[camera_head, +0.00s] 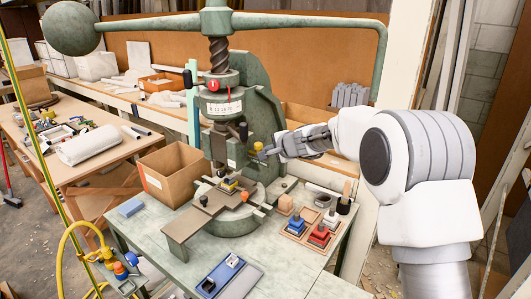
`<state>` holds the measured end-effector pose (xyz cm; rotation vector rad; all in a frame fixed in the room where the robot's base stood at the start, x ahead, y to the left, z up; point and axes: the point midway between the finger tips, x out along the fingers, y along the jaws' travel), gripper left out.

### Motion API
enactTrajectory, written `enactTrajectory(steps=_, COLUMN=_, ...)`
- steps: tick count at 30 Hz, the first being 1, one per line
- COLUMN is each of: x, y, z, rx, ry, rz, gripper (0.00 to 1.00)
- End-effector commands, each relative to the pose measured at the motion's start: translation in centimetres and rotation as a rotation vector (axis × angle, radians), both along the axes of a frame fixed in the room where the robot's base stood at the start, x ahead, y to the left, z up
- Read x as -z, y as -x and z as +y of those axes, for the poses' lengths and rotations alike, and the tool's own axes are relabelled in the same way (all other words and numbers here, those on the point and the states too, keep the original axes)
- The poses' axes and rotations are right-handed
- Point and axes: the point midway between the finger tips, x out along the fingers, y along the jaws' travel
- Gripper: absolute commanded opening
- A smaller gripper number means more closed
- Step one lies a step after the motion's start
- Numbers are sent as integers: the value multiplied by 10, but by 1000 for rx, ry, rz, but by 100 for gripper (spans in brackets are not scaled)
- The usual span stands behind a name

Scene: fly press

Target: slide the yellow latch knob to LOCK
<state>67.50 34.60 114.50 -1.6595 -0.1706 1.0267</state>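The green fly press (262,95) stands on the bench. A small yellow knob (258,146), which looks like the latch knob, sits on the right side of the press frame. My gripper (265,154) reaches in from the right, with its tips right beside the knob and slightly below it. I cannot tell whether the tips touch it, or whether the fingers are open or shut. The LOCK marking and the latch's track are too small to make out.
A cardboard box (171,179) stands left of the press. A wooden tray (296,229) with coloured blocks lies right of it. A blue tray (219,276) is at the front. The screw's long arm with its ball weight (70,29) spans overhead. A yellow hose (62,250) hangs at left.

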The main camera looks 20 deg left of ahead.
Motion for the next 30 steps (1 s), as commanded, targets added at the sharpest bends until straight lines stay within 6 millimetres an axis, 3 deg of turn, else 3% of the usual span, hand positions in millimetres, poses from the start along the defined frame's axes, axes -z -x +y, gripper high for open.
enactTrajectory(steps=5, x=-3, y=2, z=-9, rx=0, ry=0, rz=-2, gripper=0)
enactTrajectory(steps=18, x=-43, y=48, z=-53, rx=2, ry=1, rz=-2, gripper=0)
enactTrajectory(steps=30, x=-54, y=61, z=-65, rx=1, ry=1, rz=0, gripper=0)
